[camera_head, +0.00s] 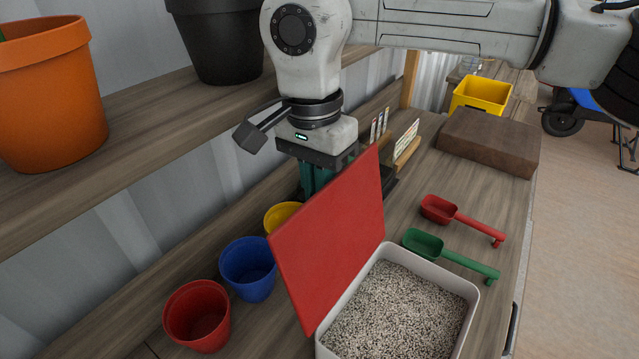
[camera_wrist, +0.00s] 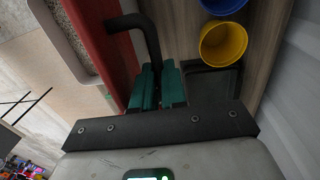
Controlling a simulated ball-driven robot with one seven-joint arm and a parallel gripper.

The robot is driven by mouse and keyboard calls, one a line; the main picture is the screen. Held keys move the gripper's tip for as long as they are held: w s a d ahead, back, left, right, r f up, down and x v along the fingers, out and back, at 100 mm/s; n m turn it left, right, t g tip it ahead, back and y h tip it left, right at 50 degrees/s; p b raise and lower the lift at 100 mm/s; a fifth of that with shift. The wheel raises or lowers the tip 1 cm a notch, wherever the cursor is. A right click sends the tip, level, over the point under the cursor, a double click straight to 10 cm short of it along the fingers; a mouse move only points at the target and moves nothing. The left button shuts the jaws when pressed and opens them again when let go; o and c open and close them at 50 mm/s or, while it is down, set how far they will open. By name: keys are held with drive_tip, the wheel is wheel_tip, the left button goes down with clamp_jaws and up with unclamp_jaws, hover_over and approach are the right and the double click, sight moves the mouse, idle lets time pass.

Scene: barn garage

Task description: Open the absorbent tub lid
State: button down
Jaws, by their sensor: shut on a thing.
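The absorbent tub (camera_head: 473,291) is a pale open box full of grey-white granules at the lower middle of the head view. Its red lid (camera_head: 335,240) stands steeply raised and tilted along the tub's left side, leaving the granules exposed. The lid also shows in the wrist view (camera_wrist: 100,45), with a black bent handle (camera_wrist: 142,24) on its outer face. My gripper (camera_head: 315,180) is behind the lid, and the lid hides its fingertips in the head view. In the wrist view, its green fingers (camera_wrist: 157,85) are shut on the handle.
Yellow (camera_head: 281,217), blue (camera_head: 248,268) and red (camera_head: 197,314) pots stand left of the lid. Red (camera_head: 440,210) and green (camera_head: 425,243) scoops lie right of the tub. A brown block (camera_head: 488,140) and yellow bin (camera_head: 482,95) are farther back. A shelf with large pots is at left.

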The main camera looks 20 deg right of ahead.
drive_tip(key=c, duration=1.2)
unclamp_jaws()
drive_tip(key=shift+o, duration=0.2)
drive_tip(key=shift+r, duration=0.15)
wheel_tip(320, 180, up, 10)
drive_tip(key=b, duration=0.1)
drive_tip(key=shift+w+a+r, duration=0.15)
drive_tip(key=shift+w+r, duration=0.1)
drive_tip(key=shift+w, duration=0.1)
drive_tip(key=shift+s, duration=0.1)
